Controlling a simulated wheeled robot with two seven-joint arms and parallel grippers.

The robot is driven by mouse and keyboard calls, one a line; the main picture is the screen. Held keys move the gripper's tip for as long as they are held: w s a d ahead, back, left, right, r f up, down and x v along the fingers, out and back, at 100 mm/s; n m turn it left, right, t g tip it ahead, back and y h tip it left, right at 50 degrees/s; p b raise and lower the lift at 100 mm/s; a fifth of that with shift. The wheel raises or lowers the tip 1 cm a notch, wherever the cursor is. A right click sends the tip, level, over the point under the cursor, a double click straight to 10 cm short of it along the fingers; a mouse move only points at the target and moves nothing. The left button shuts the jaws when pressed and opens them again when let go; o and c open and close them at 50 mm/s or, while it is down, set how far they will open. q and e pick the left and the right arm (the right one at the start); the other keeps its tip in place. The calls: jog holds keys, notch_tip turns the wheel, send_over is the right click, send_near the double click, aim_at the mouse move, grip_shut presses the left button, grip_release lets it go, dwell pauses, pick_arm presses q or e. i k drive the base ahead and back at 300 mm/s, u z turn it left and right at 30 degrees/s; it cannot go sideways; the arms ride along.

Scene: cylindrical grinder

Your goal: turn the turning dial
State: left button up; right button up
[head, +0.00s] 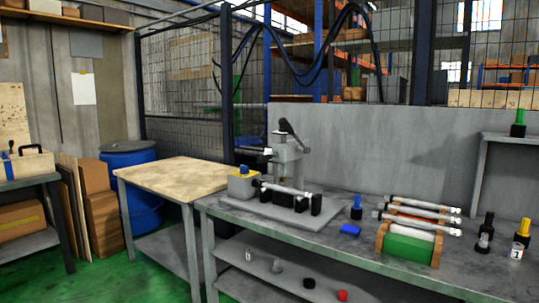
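A grey bench-top machine (288,160) with an upright column and a black lever on top stands on a flat base plate (268,215) on the metal workbench. A metal cylinder (285,190) lies across black supports at its front. At the machine's left end is a small yellowish box (242,184) with a blue top. I cannot make out which part is the turning dial at this size. Neither of my grippers is in view.
Green floor shows at lower left.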

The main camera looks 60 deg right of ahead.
aim_at(244, 170)
jog(key=z, duration=0.9)
jog(key=i, duration=1)
jog(key=z, duration=1.1)
